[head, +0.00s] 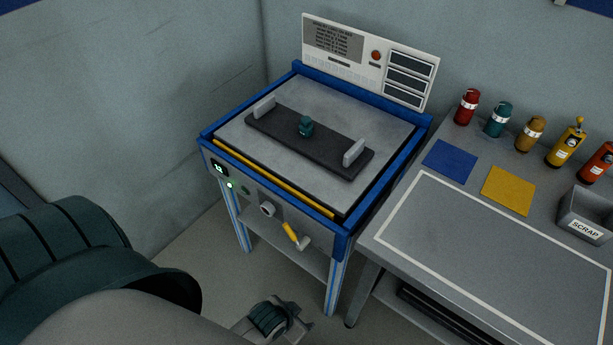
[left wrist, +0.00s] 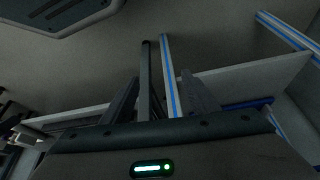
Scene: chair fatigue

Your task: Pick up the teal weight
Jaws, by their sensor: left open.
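A teal canister with a white band, the likely teal weight (head: 498,120), stands upright at the back of the right-hand bench, between a red and an ochre one. My right gripper is not in view.
The blue-framed test machine (head: 225,125) has a yellow-handled lever (head: 290,232) on its front and a panel (head: 325,42) behind. The bench (head: 480,240) holds a red canister (head: 466,107), an ochre canister (head: 530,134), yellow and orange bottles, blue and yellow squares and a scrap bin (head: 586,222).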

